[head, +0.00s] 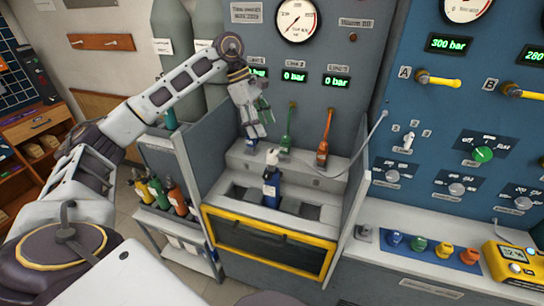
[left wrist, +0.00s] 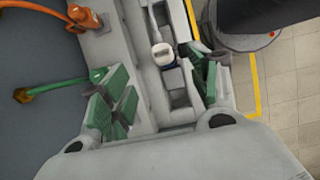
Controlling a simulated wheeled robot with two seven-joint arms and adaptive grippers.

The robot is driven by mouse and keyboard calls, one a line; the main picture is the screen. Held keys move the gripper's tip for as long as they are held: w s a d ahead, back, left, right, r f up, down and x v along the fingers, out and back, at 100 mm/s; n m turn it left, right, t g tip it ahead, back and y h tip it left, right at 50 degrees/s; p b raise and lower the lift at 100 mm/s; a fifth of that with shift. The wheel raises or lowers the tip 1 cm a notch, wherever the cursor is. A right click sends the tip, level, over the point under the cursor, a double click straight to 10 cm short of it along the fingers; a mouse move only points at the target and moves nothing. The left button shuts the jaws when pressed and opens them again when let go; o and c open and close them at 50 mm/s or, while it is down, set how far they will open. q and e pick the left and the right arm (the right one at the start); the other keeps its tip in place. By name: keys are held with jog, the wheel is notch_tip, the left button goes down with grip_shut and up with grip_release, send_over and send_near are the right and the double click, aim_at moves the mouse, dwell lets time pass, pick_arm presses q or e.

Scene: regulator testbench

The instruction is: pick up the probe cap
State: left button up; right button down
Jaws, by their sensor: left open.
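A blue bottle-like probe (head: 271,184) stands upright in the middle slot of the grey bench tray. Its white top (head: 272,156), which looks like the probe cap, also shows in the left wrist view (left wrist: 163,54). My left gripper (head: 259,130) is above and slightly left of it in the head view, empty. In the left wrist view its green-padded fingers (left wrist: 158,92) are spread wide, and the white top lies between and beyond them, apart from both. My right gripper is not in view.
A green fitting (head: 286,142) and an orange fitting (head: 322,152) stand on the ledge behind. Grey side panels flank the bay, with a yellow-framed front (head: 268,228). Several coloured knobs (head: 419,244) and a yellow meter (head: 514,268) sit on the right bench.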

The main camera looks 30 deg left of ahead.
aim_at(272, 151)
pick_arm(q)
jog(key=shift+x, duration=2.7)
jog(key=shift+f, duration=0.1)
jog(key=shift+p+x, duration=0.4)
jog(key=shift+x, duration=2.15)
jog(key=shift+s+a, duration=0.1)
jog(key=shift+c, duration=0.4)
jog(key=c, duration=1.1)
